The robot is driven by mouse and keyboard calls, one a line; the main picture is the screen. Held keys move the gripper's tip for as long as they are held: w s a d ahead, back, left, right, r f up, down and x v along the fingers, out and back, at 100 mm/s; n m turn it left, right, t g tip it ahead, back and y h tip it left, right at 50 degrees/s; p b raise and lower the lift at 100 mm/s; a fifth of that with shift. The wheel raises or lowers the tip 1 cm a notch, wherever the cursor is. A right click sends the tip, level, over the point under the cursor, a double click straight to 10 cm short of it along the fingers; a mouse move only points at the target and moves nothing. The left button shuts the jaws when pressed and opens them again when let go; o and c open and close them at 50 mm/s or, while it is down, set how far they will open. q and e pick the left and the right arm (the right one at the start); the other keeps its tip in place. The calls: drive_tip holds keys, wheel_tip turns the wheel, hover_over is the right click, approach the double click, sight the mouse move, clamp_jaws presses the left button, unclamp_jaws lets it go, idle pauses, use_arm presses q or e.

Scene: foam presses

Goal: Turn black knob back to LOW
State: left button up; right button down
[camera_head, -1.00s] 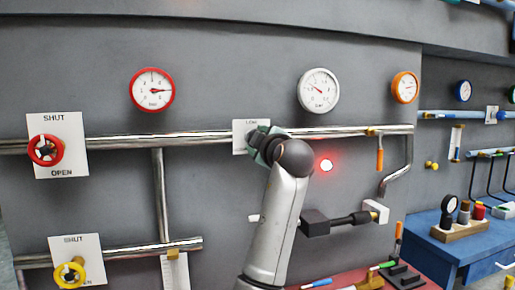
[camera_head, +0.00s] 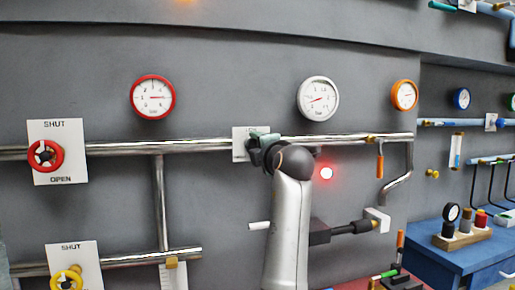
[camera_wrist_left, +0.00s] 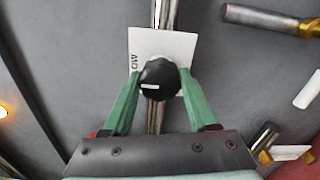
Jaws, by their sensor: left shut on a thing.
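The black knob (camera_wrist_left: 160,80) sits on a white label plate (camera_wrist_left: 183,48) in the left wrist view, with a short pale mark on its face. The plate's lettering is turned sideways there and partly covered. My left gripper (camera_wrist_left: 158,86) is shut on the knob, a green finger on each side. In the head view my left gripper (camera_head: 262,146) is at the plate (camera_head: 241,142) on the upper pipe and hides the knob. A white-rimmed gauge (camera_head: 318,98) hangs above right of it. My right gripper is not in view.
A red-rimmed gauge (camera_head: 153,97) and an orange gauge (camera_head: 404,95) are on the wall. A red valve wheel (camera_head: 45,155) and a yellow one (camera_head: 67,279) are at left. A lit red lamp (camera_head: 326,173) is right of my arm.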

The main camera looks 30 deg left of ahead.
use_arm(q)
drive_tip(key=shift+f, duration=0.1)
idle(0.4)
drive_tip(key=o, duration=1.4)
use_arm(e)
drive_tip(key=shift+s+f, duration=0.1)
use_arm(q)
drive_tip(key=shift+b+v, duration=1.1)
drive_tip(key=shift+v, duration=5.15)
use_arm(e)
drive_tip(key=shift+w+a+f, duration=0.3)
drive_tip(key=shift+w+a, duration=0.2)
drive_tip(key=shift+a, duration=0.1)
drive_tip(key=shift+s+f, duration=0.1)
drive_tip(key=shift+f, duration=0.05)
